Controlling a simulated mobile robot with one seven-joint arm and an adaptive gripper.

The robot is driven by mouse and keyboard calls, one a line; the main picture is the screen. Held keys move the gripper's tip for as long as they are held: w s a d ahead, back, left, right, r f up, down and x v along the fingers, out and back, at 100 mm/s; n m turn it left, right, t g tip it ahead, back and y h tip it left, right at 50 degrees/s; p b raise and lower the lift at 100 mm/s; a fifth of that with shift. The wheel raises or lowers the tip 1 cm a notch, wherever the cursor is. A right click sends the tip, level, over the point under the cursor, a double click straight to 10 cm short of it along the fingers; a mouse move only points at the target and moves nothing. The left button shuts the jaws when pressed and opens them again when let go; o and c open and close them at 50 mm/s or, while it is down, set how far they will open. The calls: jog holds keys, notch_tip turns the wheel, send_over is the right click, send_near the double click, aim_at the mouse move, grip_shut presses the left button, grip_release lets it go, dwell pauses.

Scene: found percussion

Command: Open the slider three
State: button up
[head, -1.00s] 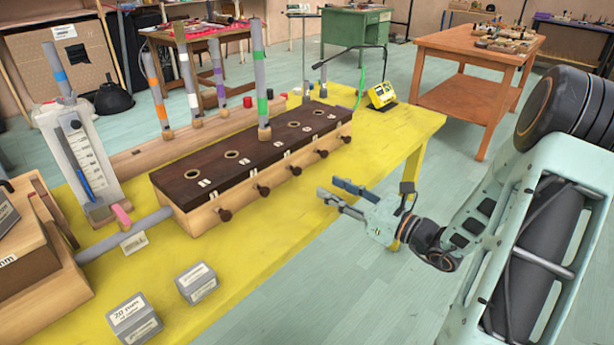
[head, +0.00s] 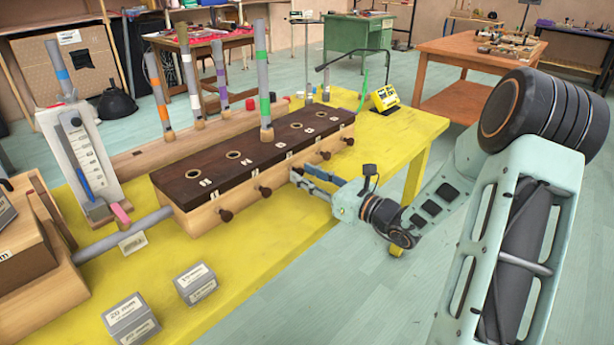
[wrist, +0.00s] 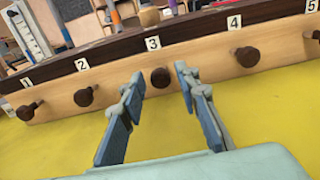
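The wooden chest (head: 200,216) has a dark top (head: 212,165) and a row of round brown slider knobs along its pale front. In the wrist view the slider three knob (wrist: 160,77) sits under the label 3 (wrist: 152,43), apparently flush in line with its neighbours. My gripper (wrist: 158,72) is open, with one fingertip on each side of that knob as seen here; contact cannot be told. In the head view my gripper (head: 298,178) is at the chest's front and hides that knob. A green-banded tube (head: 265,85) stands upright on the dark top.
Slider two's knob (wrist: 84,97) and slider four's knob (wrist: 247,56) flank the gripper. Grey weight blocks (head: 196,284) sit on the yellow table (head: 265,250) nearer the front. Other banded tubes (head: 222,80) stand in a rack behind.

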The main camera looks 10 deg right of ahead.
aim_at(302, 173)
grip_shut()
jog(key=p+v, duration=0.1)
jog(key=v, duration=0.1)
jog(key=shift+s+d, duration=0.15)
jog(key=shift+s, duration=0.1)
jog(key=shift+s+d, duration=0.15)
jog(key=shift+s, duration=0.05)
jog(key=shift+o, duration=1.4)
grip_release()
